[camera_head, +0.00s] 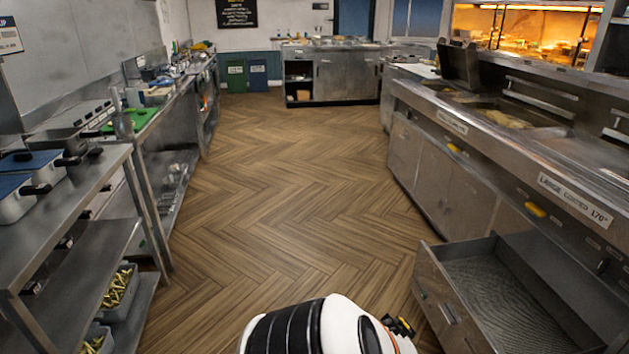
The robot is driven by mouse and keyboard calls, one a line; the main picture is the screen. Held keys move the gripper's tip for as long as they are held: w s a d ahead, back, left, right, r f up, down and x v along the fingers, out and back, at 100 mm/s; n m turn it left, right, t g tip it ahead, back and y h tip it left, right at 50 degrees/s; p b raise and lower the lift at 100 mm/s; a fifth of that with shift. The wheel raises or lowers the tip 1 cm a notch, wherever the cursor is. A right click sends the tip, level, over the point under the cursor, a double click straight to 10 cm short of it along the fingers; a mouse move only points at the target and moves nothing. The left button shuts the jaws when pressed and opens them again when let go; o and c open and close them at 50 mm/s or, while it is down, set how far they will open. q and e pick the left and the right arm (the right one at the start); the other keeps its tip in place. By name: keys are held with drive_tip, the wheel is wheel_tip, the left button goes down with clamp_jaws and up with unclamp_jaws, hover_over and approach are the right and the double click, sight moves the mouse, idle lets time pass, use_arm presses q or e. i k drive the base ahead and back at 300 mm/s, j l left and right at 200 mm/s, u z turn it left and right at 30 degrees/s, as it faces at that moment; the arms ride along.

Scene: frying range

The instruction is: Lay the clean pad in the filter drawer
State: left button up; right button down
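An open drawer (440,285) stands out from the right-hand counter at the lower right, at floor level. Its inside shows a grey, mesh-like floor, and I see no separate pad lying on it. I cannot pick out a clean pad anywhere in this view. A white and black part of my own body shows at the bottom centre, left of the drawer. A small black and yellow piece shows beside it, too small to identify. Neither gripper's fingers can be made out.
The frying range (445,190) runs along the right, labelled "LARGE COATED 170°". Steel shelves (85,235) line the left, with tubs of small yellowish items (118,290) on the lower shelf. A steel counter (345,78) closes the far end. The wooden floor (285,190) between is clear.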

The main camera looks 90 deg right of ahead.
sight(493, 309)
drive_tip(key=z, duration=0.4)
drive_tip(key=l+z, duration=0.1)
drive_tip(key=z, duration=1.15)
drive_tip(key=i+l+z, duration=0.1)
drive_tip(key=z, duration=0.3)
drive_tip(key=i+l+z, duration=0.1)
drive_tip(key=z, duration=0.3)
drive_tip(key=i+z, duration=0.2)
drive_tip(key=z, duration=0.2)
drive_tip(key=i+z, duration=0.2)
drive_tip(key=z, duration=0.2)
drive_tip(key=i+z, duration=0.15)
drive_tip(key=z, duration=0.3)
drive_tip(key=i+j+z, duration=0.1)
drive_tip(key=z, duration=0.3)
drive_tip(key=i+j+z, duration=0.3)
drive_tip(key=i+j, duration=0.15)
drive_tip(key=i+j+z, duration=0.15)
drive_tip(key=j, duration=0.3)
drive_tip(key=i+j+z, duration=0.25)
drive_tip(key=i+j, duration=0.15)
drive_tip(key=j, duration=0.3)
drive_tip(key=i+j+z, duration=0.15)
drive_tip(key=j, duration=0.2)
drive_tip(key=i+j, duration=0.15)
drive_tip(key=j, duration=0.15)
drive_tip(key=i+j, duration=0.1)
drive_tip(key=j, duration=0.2)
